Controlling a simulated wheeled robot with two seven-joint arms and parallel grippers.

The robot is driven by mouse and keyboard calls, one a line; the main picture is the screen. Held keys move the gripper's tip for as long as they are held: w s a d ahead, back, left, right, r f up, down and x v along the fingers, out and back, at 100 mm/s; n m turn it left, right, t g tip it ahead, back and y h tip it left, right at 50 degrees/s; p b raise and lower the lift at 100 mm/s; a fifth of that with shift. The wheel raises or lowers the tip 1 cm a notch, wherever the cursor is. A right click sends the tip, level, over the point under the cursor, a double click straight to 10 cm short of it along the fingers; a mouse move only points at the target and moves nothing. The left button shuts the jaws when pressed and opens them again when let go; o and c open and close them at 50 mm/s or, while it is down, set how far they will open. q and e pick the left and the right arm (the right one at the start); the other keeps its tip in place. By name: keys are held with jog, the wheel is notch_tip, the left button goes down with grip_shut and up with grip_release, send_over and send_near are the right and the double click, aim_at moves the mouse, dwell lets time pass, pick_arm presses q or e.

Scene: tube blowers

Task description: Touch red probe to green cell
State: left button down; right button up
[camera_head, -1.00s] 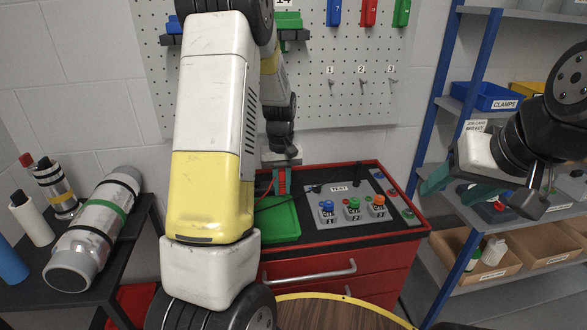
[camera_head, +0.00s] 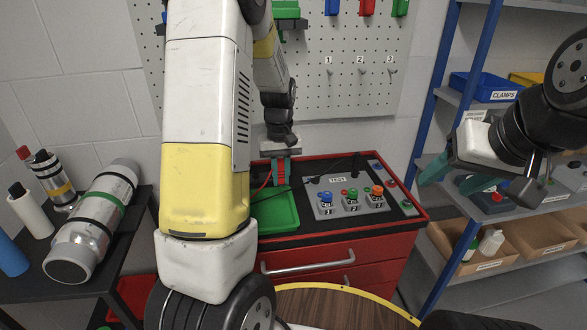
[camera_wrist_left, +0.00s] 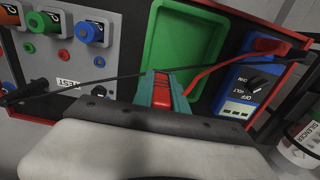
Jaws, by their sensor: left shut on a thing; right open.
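My left gripper (camera_head: 281,172) is shut on the red probe (camera_head: 281,174) above the back of the green tray. The left wrist view shows the red probe (camera_wrist_left: 162,88) between its green fingertips; its tip is not clear. The green cell (camera_head: 351,196) stands on the grey test panel (camera_head: 334,211), between a blue cell (camera_head: 325,198) and an orange cell (camera_head: 376,194). It also shows in the left wrist view (camera_wrist_left: 42,22), apart from the probe. The blue meter (camera_wrist_left: 243,90) lies beside the tray. My right gripper (camera_head: 455,180) is open and empty by the shelves.
The green tray (camera_head: 275,213) looks empty. A black lead (camera_wrist_left: 190,62) crosses over it, and a red lead (camera_wrist_left: 215,70) runs to the meter. A pegboard (camera_head: 345,75) stands behind the red cabinet (camera_head: 345,262). Shelves with bins (camera_head: 540,240) are at right, cylinders (camera_head: 95,222) at left.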

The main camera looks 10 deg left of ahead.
aim_at(280, 160)
pick_arm(q)
jog(key=shift+r, duration=2.05)
